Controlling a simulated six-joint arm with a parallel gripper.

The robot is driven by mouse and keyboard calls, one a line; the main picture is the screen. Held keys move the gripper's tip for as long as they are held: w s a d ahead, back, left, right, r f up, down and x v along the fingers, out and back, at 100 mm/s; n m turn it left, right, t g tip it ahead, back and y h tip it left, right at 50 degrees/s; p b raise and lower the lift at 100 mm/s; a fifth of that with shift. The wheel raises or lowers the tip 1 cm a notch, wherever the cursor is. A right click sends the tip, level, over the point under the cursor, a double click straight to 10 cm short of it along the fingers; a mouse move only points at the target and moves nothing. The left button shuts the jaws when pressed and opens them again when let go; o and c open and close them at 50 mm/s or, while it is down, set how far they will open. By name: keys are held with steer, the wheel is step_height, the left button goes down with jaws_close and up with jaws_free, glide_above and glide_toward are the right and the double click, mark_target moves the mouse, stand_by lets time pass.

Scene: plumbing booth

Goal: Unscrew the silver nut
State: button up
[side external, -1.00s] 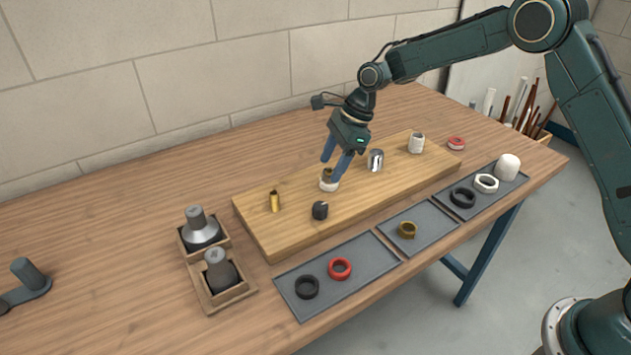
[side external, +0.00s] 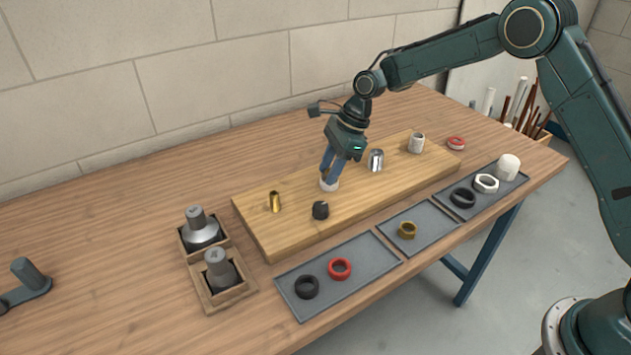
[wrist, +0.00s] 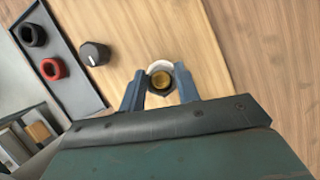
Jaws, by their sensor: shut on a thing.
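My gripper (side external: 330,176) points down over the middle of the wooden board (side external: 262,225). Its blue fingers are shut on a small fitting (side external: 329,186). In the wrist view this fitting (wrist: 161,80) has a round brass centre, a dark surround and a pale ring on its far side. The fingers hide its sides, so I cannot tell whether the gripped part is a silver nut. A shiny silver, chrome-like fitting (side external: 376,160) stands upright on the board, just right of my gripper and apart from it.
On the board stand a brass stub (side external: 275,202), a dark knob (side external: 320,210) and a whitish cylinder (side external: 417,143). Grey trays (side external: 345,292) along the front hold loose rings, a pale hex nut (side external: 486,183) and a white cap (side external: 508,167). A wooden holder (side external: 228,298) stands left.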

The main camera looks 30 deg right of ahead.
steer(key=n+g, duration=0.1)
steer(key=n, duration=0.2)
steer(key=n+g, duration=0.1)
steer(key=n, duration=0.1)
steer(key=shift+r+n, duration=0.15)
steer(key=shift+n, duration=0.25)
steer(key=o, duration=1.9)
steer(key=shift+c, duration=0.2)
steer(key=shift+r, duration=0.1)
steer(key=shift+r, duration=2.4)
